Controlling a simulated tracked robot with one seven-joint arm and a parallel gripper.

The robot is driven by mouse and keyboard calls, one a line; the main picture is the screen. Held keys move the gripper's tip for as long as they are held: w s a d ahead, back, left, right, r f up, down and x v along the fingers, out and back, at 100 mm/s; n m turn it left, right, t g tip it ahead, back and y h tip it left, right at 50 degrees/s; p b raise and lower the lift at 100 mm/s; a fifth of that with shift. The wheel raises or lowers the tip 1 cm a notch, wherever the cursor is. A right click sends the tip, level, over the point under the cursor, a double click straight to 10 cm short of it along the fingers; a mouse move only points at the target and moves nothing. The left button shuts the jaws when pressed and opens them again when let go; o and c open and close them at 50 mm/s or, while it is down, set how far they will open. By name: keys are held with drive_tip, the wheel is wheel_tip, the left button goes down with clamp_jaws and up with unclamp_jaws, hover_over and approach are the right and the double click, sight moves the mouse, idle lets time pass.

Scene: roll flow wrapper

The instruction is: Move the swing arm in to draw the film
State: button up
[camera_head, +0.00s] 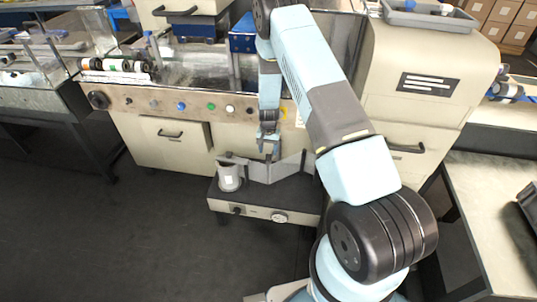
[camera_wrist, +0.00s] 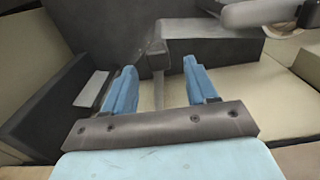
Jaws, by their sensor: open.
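My gripper (camera_head: 268,150) is open and points down over the small dark stand at the front of the machine. In the wrist view its two blue fingers (camera_wrist: 160,82) stand apart. A grey piece that looks like the swing arm (camera_wrist: 157,55) has its upright end between or just beyond the fingertips, and its bar runs to the right. I cannot tell whether a finger touches it. In the head view grey angled plates (camera_head: 262,172) show under my gripper; which part is the swing arm is unclear. A pale film roll (camera_head: 229,177) stands upright at the stand's left.
The stand (camera_head: 255,208) has a dark top and a pale front with knobs. Behind it is the wrapper's control panel (camera_head: 190,104) with coloured buttons. A grey worktable (camera_head: 490,215) is at the right. The dark floor at the left is clear.

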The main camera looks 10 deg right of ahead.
wheel_tip(320, 180, up, 10)
drive_tip(key=shift+r, duration=0.2)
idle(0.5)
drive_tip(key=s+d+r+n+t, duration=0.1)
drive_tip(key=s+r, duration=0.3)
drive_tip(key=r, duration=0.7)
drive_tip(key=s+r+t, duration=0.1)
drive_tip(key=s+r, duration=0.3)
drive_tip(key=r, duration=0.8)
drive_tip(key=s+d+r+n+t, duration=0.1)
drive_tip(key=s+r, duration=0.3)
drive_tip(key=r, duration=0.7)
drive_tip(key=s+d+r+n+t, duration=0.1)
drive_tip(key=s+r, duration=0.3)
drive_tip(key=s, duration=0.5)
drive_tip(key=s+d+r+n, duration=0.1)
drive_tip(key=s+r, duration=0.3)
drive_tip(key=s, duration=0.5)
drive_tip(key=s+d+r+t, duration=0.1)
drive_tip(key=s+r, duration=0.4)
drive_tip(key=s, duration=0.4)
drive_tip(key=shift+s+n+t, duration=0.15)
drive_tip(key=shift+n+t, duration=0.15)
drive_tip(key=shift+n, duration=0.1)
drive_tip(key=shift+a, duration=0.1)
